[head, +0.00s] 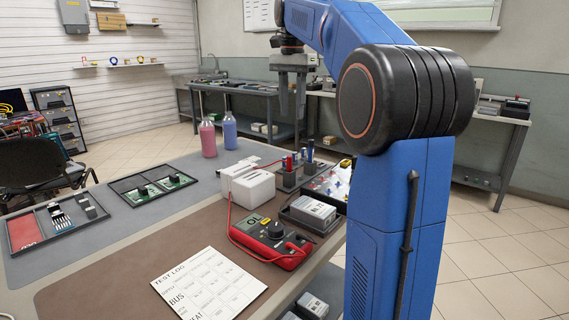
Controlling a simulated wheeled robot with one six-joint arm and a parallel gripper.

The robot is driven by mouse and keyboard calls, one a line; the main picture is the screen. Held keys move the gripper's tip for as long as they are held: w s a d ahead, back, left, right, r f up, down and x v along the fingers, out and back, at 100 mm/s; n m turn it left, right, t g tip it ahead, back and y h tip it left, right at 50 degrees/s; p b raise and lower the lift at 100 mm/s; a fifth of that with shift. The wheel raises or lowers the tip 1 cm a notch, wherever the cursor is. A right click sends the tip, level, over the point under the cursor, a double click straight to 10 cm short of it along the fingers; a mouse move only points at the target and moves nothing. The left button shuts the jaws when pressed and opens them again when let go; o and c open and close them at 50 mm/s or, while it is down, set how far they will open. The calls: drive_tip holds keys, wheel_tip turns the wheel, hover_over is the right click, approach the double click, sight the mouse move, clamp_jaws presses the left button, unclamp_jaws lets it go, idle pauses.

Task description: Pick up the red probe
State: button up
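The red probe (289,163) stands upright in a dark probe holder (289,182) at the far right part of the bench. A red lead runs near it, behind the white box. Blue-topped probes (310,152) stand just to its right. My gripper (291,117) hangs from my blue arm above the holder in the picture, with its fingers pointing down. A gap shows between the fingers, and they look empty. It is apart from the red probe; how far away in depth is hard to tell.
A white box (247,186) stands left of the holder. A red multimeter (269,243) with a red lead lies in front. A grey unit (314,212) sits in a dark tray on the right. Pink (208,138) and blue (229,131) bottles stand behind. A test log sheet (208,286) lies in front.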

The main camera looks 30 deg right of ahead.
approach(290, 160)
drive_tip(key=f, duration=0.3)
drive_tip(key=w+f, duration=0.1)
drive_tip(key=f, duration=0.1)
drive_tip(key=shift+d+f, duration=0.1)
drive_tip(key=shift+d, duration=0.3)
drive_tip(key=shift+a+f, duration=0.15)
drive_tip(key=shift+f, duration=2.6)
clamp_jaws()
